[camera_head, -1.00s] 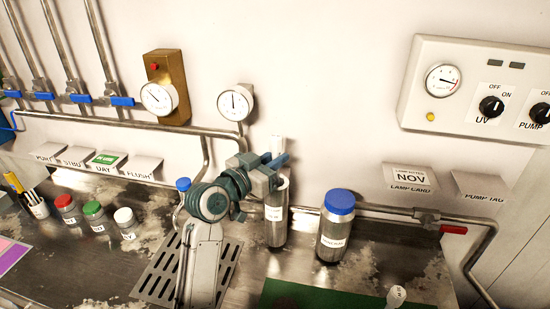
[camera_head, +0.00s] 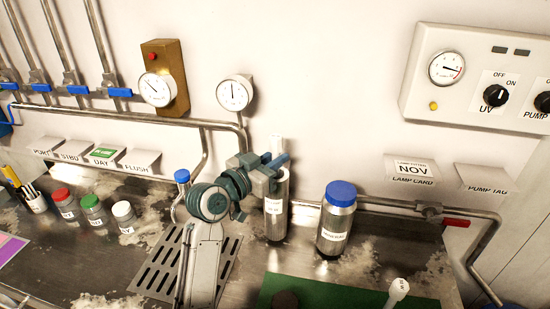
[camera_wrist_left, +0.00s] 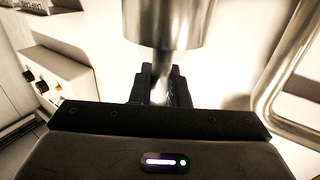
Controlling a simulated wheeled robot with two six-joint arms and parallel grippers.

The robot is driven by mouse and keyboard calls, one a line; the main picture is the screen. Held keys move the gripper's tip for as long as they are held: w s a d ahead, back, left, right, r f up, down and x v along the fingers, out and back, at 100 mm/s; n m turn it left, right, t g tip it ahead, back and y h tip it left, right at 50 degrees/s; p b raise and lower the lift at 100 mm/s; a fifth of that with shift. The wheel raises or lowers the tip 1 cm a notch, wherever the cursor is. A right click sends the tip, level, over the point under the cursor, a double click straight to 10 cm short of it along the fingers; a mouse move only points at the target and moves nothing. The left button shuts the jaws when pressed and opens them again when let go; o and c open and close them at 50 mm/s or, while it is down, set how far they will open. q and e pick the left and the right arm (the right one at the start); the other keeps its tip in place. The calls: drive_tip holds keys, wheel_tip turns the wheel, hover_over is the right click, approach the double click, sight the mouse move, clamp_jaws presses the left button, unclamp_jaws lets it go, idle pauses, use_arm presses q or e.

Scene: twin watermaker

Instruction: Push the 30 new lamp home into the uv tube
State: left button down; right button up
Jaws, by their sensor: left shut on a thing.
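The uv tube (camera_head: 277,215) is an upright steel cylinder with a white label, standing on the bench by the wall. My left gripper (camera_head: 268,168) is at the tube's open top, shut on the white lamp. The lamp's (camera_head: 277,145) upper end sticks up above the fingers. The fingers partly cover the tube's mouth, so how deep the lamp sits is hidden. In the left wrist view the fingers (camera_wrist_left: 161,88) close on the pale lamp just beside the steel tube end (camera_wrist_left: 166,22). My right gripper is not in view.
A blue-capped steel jar (camera_head: 337,222) stands close to the right of the tube. A drain grate (camera_head: 160,262) lies left, a green mat (camera_head: 340,293) in front. The UV switch (camera_head: 495,95) is on the wall panel.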

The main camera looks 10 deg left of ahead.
use_arm(q)
drive_tip(key=shift+f+b, duration=0.8)
drive_tip(key=shift+f, duration=0.3)
drive_tip(key=c, duration=1.3)
unclamp_jaws()
drive_tip(key=shift+s, duration=0.1)
drive_tip(key=b+v, duration=0.3)
drive_tip(key=v, duration=0.7)
drive_tip(key=shift+s+a, duration=0.2)
drive_tip(key=shift+s, duration=0.05)
